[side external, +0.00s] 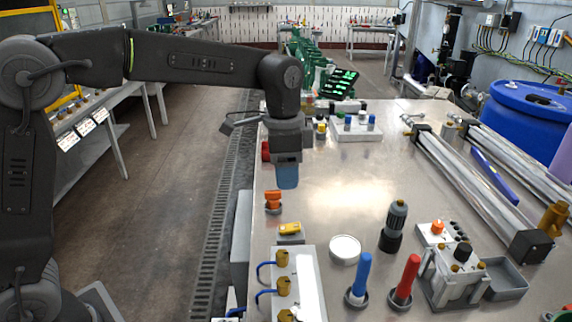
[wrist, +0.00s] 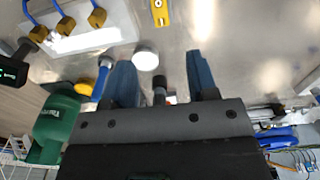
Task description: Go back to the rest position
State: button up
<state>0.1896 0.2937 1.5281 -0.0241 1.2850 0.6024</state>
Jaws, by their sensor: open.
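My gripper (side external: 287,178) hangs pointing down above the left part of the metal table (side external: 335,205) in the side external view. In the wrist view, its two blue fingers (wrist: 161,80) stand well apart with nothing held between them. A small orange and dark piece (side external: 273,201) stands on the table below and slightly left of the fingers. A blue cylinder (side external: 361,277) and a red cylinder (side external: 407,278) stand upright in dark round holders at the front, apart from my gripper.
A round white disc (side external: 345,249), a dark knobbed tool (side external: 394,228) and a grey control box (side external: 453,265) stand towards the front. Metal rails (side external: 475,180) run along the right. A blue barrel (side external: 528,115) is behind them. The table's middle is clear.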

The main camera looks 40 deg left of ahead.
jog(key=shift+r, duration=0.45)
